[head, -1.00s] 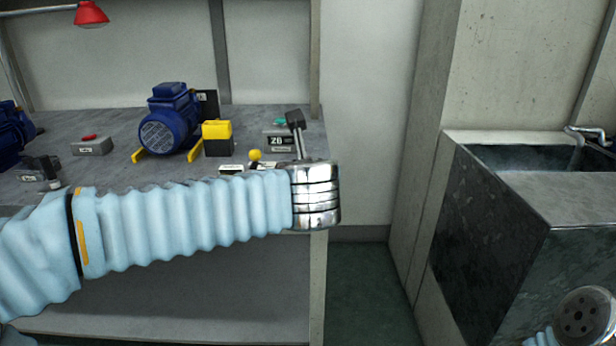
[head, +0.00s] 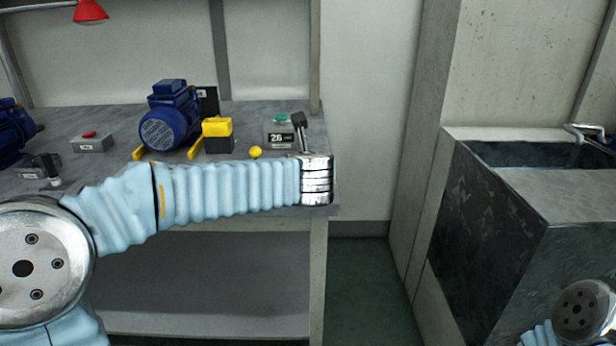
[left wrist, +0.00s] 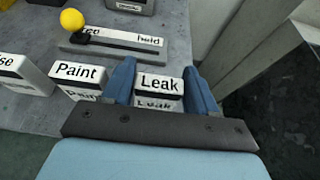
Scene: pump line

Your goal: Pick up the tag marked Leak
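The tag marked Leak (left wrist: 160,83) is a small white block with black lettering and a dark band, near the bench edge in the left wrist view. The blue fingers of my left gripper (left wrist: 160,88) stand on either side of it, very close, with slim gaps. The tag looks in line with its neighbours, not raised. The tag marked Paint (left wrist: 78,72) is just left of the left finger. Another tag ending in "se" (left wrist: 22,72) is farther left. In the head view my left forearm and wrist hide the tags and fingers. My right gripper is out of view.
A slide plate with a yellow knob (left wrist: 72,19) lies behind the tags. On the bench (head: 110,125) are a blue pump (head: 168,120), a yellow-and-black block (head: 217,136) and a counter box reading 26 (head: 279,133). A dark sink (head: 490,220) stands right, past a gap.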

